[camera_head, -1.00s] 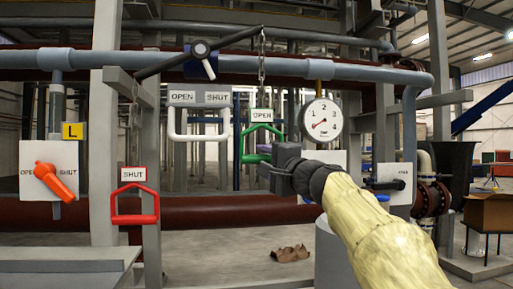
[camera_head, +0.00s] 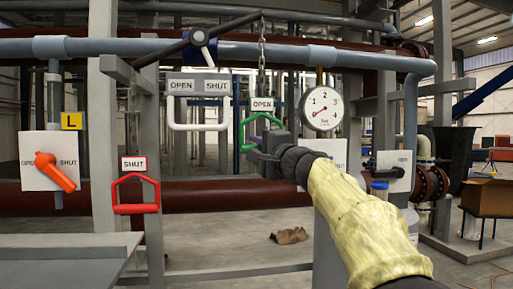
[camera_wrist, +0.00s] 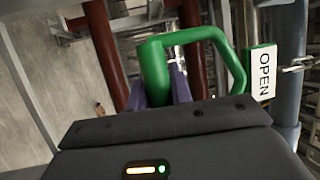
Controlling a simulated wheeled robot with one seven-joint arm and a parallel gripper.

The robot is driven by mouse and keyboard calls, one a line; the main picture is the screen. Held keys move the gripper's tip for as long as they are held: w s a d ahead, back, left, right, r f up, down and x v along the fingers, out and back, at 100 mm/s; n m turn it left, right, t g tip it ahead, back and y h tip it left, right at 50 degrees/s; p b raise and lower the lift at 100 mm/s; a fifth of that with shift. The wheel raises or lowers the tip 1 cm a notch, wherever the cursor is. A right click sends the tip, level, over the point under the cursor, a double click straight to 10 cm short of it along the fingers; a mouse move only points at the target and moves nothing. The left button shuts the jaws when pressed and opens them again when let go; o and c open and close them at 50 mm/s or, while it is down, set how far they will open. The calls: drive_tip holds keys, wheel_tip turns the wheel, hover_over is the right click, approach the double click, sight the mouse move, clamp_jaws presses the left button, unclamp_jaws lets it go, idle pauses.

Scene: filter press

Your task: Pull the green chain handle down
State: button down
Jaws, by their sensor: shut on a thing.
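The green chain handle (camera_head: 245,131) hangs at the centre of the head view, below a white OPEN tag (camera_head: 262,104) and a chain (camera_head: 262,55). The chain runs up to the right end of a dark lever (camera_head: 180,50), which slopes up to the right. My gripper (camera_head: 262,153) is at the handle's lower part and hides some of it. In the wrist view, the purple fingers (camera_wrist: 176,85) are shut on the green handle (camera_wrist: 215,38). The OPEN tag (camera_wrist: 262,73) shows at its right there.
A red handle (camera_head: 136,194) with a SHUT tag hangs to the left. A pressure gauge (camera_head: 321,108) stands just right of my gripper. An orange valve lever (camera_head: 54,171) is at far left.

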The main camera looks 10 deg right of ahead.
wheel_tip(320, 180, down, 15)
drive_tip(key=b, duration=1.6)
drive_tip(key=shift+w, duration=0.25)
drive_tip(key=c, duration=1.6)
unclamp_jaws()
drive_tip(key=shift+b, duration=0.3)
drive_tip(key=o, duration=0.3)
drive_tip(key=shift+s, duration=0.2)
drive_tip(key=shift+o, duration=0.2)
drive_tip(key=shift+r, duration=0.1)
drive_tip(key=shift+s, duration=0.1)
